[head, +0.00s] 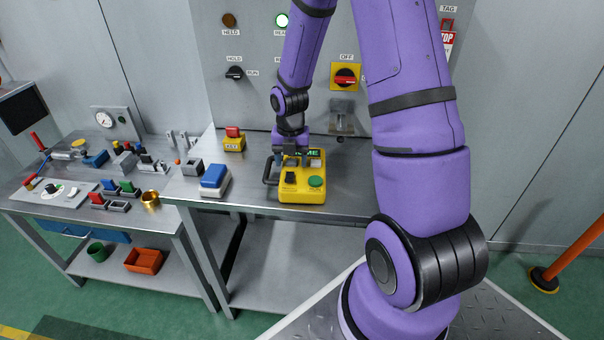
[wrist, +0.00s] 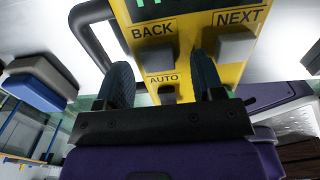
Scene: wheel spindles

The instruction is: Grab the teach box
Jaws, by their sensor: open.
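The teach box (head: 302,190) is a yellow box on the metal bench, with a green display, a green round button, a black knob and a black side handle (head: 270,170). The wrist view shows its yellow face (wrist: 187,62) close up, with BACK, NEXT and AUTO labels, grey keys and the handle (wrist: 92,38) at left. My gripper (head: 290,160) is over the far left part of the box. In the wrist view my gripper (wrist: 162,78) has its two blue fingers apart, nothing held between them. I cannot tell whether the fingers touch the box.
A blue-and-white block (head: 215,180) lies left of the teach box. A yellow box with a red button (head: 234,139) stands behind it. The panel with a red-and-yellow switch (head: 345,77) rises at the back. A left bench (head: 70,218) carries several small parts.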

